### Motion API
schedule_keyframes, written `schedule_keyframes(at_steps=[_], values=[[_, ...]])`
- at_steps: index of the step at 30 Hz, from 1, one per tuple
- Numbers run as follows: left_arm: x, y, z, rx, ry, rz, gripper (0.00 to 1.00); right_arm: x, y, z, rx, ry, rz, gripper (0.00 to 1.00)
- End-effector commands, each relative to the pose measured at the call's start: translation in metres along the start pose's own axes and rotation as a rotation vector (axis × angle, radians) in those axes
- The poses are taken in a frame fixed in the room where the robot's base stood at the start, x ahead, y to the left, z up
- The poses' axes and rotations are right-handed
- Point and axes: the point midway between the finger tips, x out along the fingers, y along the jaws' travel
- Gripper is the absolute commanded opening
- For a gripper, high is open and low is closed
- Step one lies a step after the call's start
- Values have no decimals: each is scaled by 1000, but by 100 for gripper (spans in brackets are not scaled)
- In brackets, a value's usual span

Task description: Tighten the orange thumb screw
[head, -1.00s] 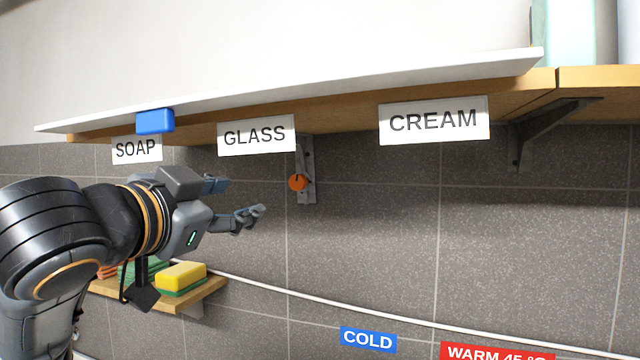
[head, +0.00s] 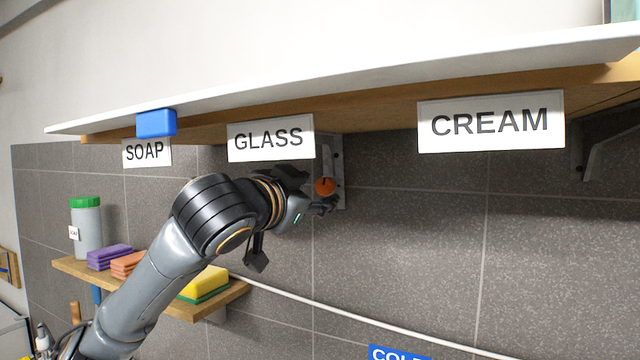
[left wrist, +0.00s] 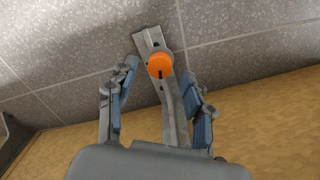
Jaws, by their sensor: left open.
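The orange thumb screw (head: 325,186) is a small round knob on the grey metal bracket (head: 338,160) under the shelf, just right of the GLASS label. In the left wrist view the screw (left wrist: 160,65) shows a dark slot and sits on the bracket strip (left wrist: 150,40). My left gripper (head: 322,195) is right at the screw in the head view. In the left wrist view its open fingers (left wrist: 158,92) stand on either side of the bracket, with the screw ahead between their tips, apart from both. My right gripper is not in view.
The wooden shelf (head: 390,100) with a white top runs above my left gripper. The labels GLASS (head: 271,138) and CREAM (head: 490,121) hang from its edge. A small lower shelf (head: 190,308) holds sponges and a green-capped bottle (head: 86,228). The tiled wall right of the bracket is clear.

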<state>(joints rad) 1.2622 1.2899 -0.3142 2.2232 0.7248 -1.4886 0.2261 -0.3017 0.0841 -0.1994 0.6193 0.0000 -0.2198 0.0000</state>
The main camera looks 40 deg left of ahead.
Motion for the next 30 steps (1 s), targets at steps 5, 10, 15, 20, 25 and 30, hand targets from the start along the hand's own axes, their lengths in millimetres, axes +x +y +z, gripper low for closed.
schedule_keyframes(at_steps=[5, 10, 15, 20, 25, 30], values=[[21, 0, -1, -1, -1, 1, 51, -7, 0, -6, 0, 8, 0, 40], [27, 0, 0, 0, 0, 0, 51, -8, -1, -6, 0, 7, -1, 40], [27, 0, 0, 0, 1, 0, 51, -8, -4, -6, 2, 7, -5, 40], [27, 0, 0, 0, 1, 0, 29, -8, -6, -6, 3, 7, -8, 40], [27, 0, 0, -1, 1, 0, 0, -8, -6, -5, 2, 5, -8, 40], [27, 0, 0, 6, 1, 0, 0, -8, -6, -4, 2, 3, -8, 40]])
